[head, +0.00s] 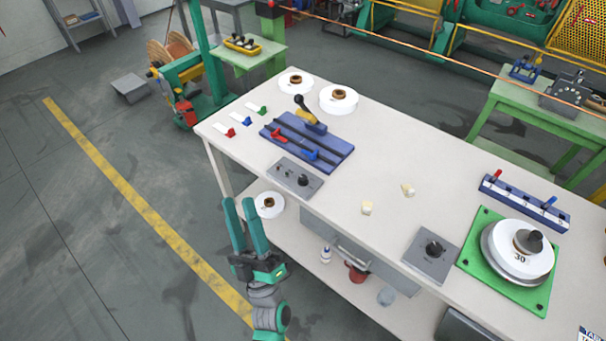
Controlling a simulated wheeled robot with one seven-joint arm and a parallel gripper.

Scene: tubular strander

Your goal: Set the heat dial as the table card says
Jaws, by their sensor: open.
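A grey box with a black knob (433,249) sits near the front edge of the white table, left of the green plate. A second grey panel with a small dark knob (303,180) lies farther left, in front of the blue slide board. I cannot tell which is the heat dial; their markings are too small to read. A card (590,333) with dark lettering is cut off at the lower right corner; only part of "TABLE" reads. My gripper (239,203) is open and empty, fingers up, left of the table's front edge and apart from both knobs.
The table (385,150) also bears a blue slide board (335,150) with levers, white spools (338,98), two pale cubes and a green plate (477,290) with a disc marked 30. Open floor (90,240) lies left of my gripper.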

